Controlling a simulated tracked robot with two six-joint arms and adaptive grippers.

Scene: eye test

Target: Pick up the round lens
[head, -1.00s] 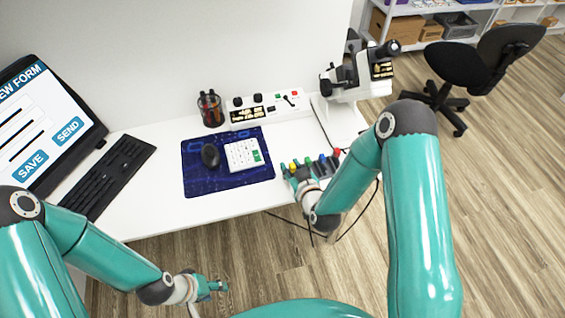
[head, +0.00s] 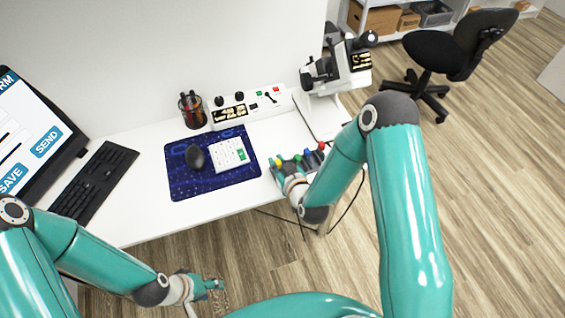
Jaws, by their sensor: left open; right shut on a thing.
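I cannot make out a round lens in the head view. My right gripper (head: 283,172) is at the front right edge of the white desk, close to a row of small things with coloured tops (head: 308,156). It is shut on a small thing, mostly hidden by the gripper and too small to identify. My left gripper (head: 213,286) is open and low, in front of the desk over the floor, away from the things on the desk.
The white desk (head: 150,212) holds a keyboard (head: 95,180), blue mat (head: 205,188), mouse (head: 195,156), white keypad (head: 227,154), pen cup (head: 192,110), control box (head: 235,112) and white optical instrument (head: 335,72). An office chair (head: 440,55) stands at right.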

